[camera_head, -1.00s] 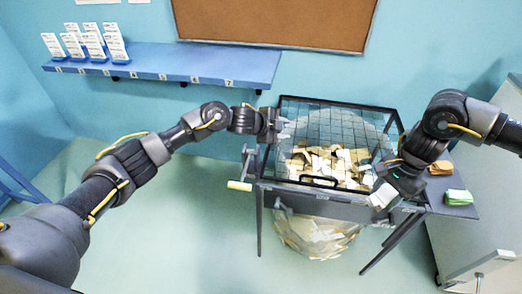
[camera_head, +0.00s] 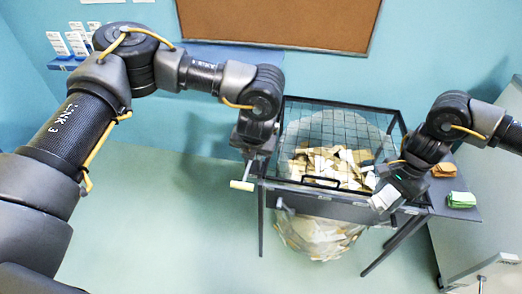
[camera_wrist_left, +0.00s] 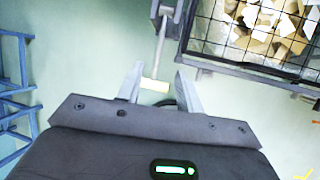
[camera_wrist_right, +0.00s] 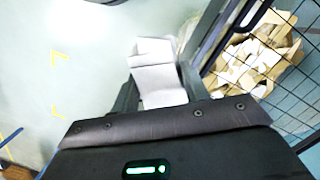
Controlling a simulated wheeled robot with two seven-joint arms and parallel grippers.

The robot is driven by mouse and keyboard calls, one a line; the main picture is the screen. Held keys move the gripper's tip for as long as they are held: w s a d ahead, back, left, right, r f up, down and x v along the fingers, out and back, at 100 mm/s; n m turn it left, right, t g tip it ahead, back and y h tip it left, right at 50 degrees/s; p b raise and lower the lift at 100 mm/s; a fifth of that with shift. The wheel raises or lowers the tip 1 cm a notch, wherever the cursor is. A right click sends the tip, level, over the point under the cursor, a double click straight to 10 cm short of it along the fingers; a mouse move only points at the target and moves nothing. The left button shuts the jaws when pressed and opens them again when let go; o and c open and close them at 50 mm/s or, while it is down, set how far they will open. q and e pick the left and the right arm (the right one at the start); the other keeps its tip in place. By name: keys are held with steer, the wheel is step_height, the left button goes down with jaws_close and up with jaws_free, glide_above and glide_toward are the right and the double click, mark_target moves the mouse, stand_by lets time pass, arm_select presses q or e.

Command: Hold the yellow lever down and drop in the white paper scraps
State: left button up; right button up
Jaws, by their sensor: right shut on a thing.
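The lever's pale yellow handle (camera_head: 242,185) sticks out at the left front of a black mesh-topped frame (camera_head: 330,183). In the left wrist view the handle (camera_wrist_left: 155,85) lies in the space between the fingers of my left gripper (camera_wrist_left: 160,70), which is open and apart from it. In the head view my left gripper's fingers are largely hidden. My right gripper (camera_wrist_right: 156,80) is shut on a bundle of white paper scraps (camera_wrist_right: 155,65), held at the frame's front right corner; the bundle also shows in the head view (camera_head: 384,199).
Many paper pieces (camera_head: 330,165) lie under the mesh, with a clear bag (camera_head: 318,238) hanging below. A grey side shelf at right carries an orange bundle (camera_head: 444,170) and a green bundle (camera_head: 461,200). A blue wall shelf (camera_head: 205,56) is behind my left arm. The floor at left is clear.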

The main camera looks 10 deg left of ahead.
mark_target(249, 165)
arm_select(q)
steer(key=x, duration=1.1)
steer(key=shift+w+f, duration=0.1)
steer(key=shift+f, duration=0.25)
steer(key=shift+c, duration=0.5)
jaws_close()
steer(key=shift+f, duration=0.1)
